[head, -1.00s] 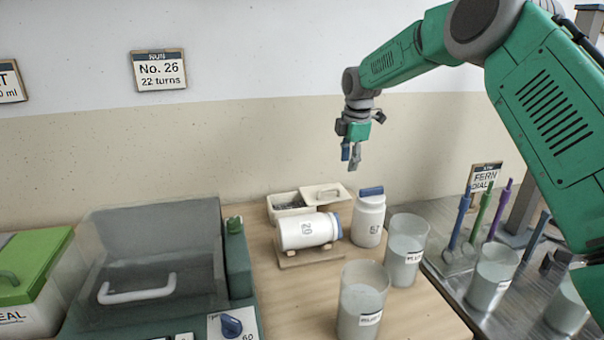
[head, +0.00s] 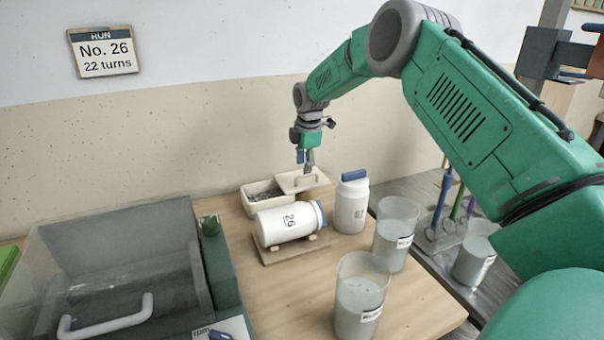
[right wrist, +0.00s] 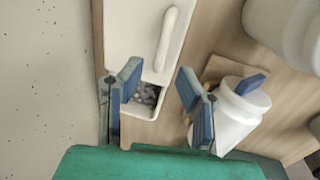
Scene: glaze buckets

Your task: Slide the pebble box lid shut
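The pebble box (head: 247,206) is a small cream box at the back of the wooden table, with grey pebbles visible inside. Its cream lid (head: 318,183) with a bar handle sits to the right, leaving the box's left part uncovered. My right gripper (head: 305,165) points down just above the lid, close to the handle. In the right wrist view its fingers (right wrist: 158,78) are apart and empty, the handle (right wrist: 168,40) lies beyond the fingertips, and a strip of pebbles (right wrist: 147,95) shows between them. My left gripper is not in view.
A white jar marked 26 (head: 288,222) lies on a wooden cradle in front of the box. An upright white jar (head: 350,206) with a blue cap stands right of the lid. Two glaze beakers (head: 395,235) (head: 360,300) stand nearer. A green machine (head: 215,265) stands left.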

